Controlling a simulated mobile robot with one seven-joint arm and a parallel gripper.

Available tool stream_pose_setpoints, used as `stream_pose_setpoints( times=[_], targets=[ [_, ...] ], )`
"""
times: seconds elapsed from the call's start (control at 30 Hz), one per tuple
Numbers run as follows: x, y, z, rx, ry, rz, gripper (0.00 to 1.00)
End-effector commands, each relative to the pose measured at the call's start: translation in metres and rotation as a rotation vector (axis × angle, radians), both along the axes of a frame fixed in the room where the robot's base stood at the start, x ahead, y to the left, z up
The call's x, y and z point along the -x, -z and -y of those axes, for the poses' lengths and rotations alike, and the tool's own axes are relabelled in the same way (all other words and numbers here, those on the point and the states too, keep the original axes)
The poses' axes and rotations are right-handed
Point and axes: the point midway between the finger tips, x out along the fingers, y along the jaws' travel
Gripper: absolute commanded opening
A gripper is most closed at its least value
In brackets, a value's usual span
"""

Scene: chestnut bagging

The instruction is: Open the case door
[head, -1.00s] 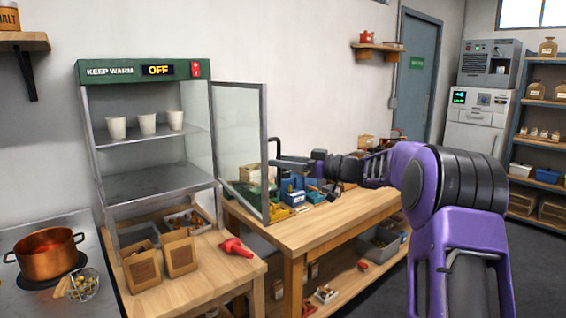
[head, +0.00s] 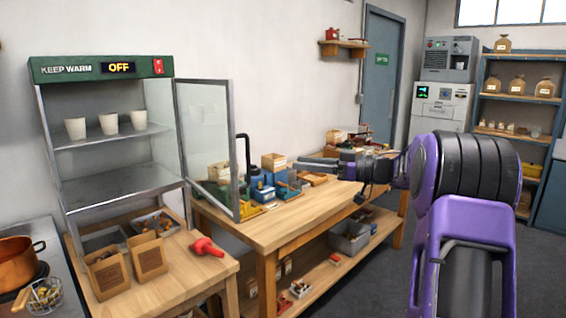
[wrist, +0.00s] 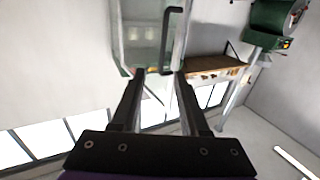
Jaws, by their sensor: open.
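The warming case (head: 110,135) has a green top with "KEEP WARM" and "OFF". Its glass door (head: 206,140) stands swung open to the right, with a black handle (head: 245,160) on its free edge. In the wrist view the handle (wrist: 167,40) shows ahead, just beyond the fingertips. My gripper (head: 318,163) is right of the door, apart from the handle. In the wrist view my gripper (wrist: 158,75) has its two fingers spread with nothing between them. White cups (head: 108,123) stand on the upper shelf.
A wooden workbench (head: 285,233) with blue bins and small boxes lies beneath my arm. Paper bags (head: 149,256) and a red tool (head: 207,247) sit on the left table. A copper pot (head: 18,262) is on the stove. Dark floor is clear at the right.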

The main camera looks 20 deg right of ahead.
Motion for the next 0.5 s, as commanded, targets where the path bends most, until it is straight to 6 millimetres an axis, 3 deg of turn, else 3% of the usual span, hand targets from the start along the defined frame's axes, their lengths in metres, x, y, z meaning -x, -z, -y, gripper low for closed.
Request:
stream_pose_setpoints(
  times=[0.2,0.5],
  targets=[
    [0.011,0.0,0.018,0.001,0.001,-0.001,0.44],
    [0.013,0.0,0.02,0.001,0.0,0.0,0.44]
  ],
)
